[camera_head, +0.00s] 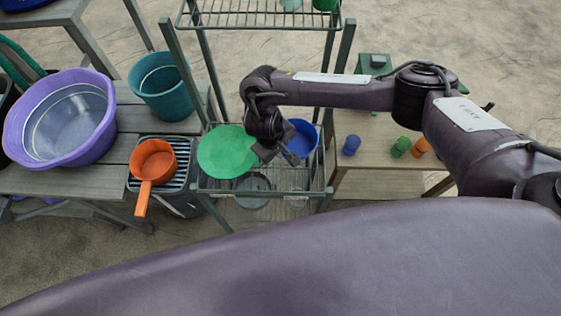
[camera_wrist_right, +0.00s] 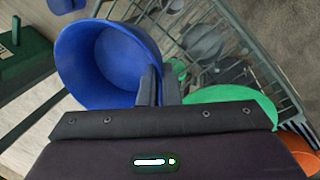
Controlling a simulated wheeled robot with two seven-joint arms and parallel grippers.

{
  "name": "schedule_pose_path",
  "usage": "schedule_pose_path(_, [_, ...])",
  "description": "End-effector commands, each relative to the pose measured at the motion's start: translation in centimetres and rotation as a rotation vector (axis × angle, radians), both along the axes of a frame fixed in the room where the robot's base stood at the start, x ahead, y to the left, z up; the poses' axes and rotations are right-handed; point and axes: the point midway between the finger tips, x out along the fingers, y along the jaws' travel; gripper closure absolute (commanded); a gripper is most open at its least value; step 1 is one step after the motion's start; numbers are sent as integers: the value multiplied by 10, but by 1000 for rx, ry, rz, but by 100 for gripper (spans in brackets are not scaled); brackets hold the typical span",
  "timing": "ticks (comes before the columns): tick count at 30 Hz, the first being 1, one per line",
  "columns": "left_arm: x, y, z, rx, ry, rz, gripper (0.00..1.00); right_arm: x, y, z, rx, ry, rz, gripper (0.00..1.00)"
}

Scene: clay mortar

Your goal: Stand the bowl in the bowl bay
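The blue bowl (camera_head: 305,133) is over the right part of the green wire rack (camera_head: 325,191) in the head view, partly behind my right gripper (camera_head: 284,157). In the right wrist view the bowl (camera_wrist_right: 100,60) opens toward the camera and looks tilted. My right gripper's fingers (camera_wrist_right: 159,86) are close together at its near rim, one inside and one outside, apparently shut on the wall. A green round plate (camera_head: 227,150) is at the rack's left; it also shows in the wrist view (camera_wrist_right: 232,101). Bay markings cannot be made out. My left gripper is not in view.
A grey round vessel (camera_head: 252,190) is lower in the rack. Left are an orange saucepan (camera_head: 152,162), a purple basin (camera_head: 60,118) and a teal bucket (camera_head: 161,86). Right, a low table (camera_head: 375,158) holds a blue cup (camera_head: 351,145) and a green cup (camera_head: 401,147).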

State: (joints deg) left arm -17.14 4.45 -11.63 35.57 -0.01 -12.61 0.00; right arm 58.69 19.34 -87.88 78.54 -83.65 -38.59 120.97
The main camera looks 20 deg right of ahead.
Motion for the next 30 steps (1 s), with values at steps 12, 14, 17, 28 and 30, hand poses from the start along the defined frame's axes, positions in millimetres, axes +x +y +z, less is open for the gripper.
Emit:
schedule_pose_path(12, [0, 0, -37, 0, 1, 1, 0, 0, 1, -49, 2, 1, -2, 100])
schedule_pose_path(14, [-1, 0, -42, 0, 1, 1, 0, 0, 0, -56, 2, 1, -1, 100])
schedule_pose_path(17, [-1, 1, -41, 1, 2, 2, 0, 1, 0, -55, 1, -2, 0, 100])
schedule_pose_path(28, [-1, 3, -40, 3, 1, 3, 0, 1, 0, -57, 0, -1, 0, 90])
schedule_pose_path(30, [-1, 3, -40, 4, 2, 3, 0, 1, 0, -57, 0, -1, 0, 81])
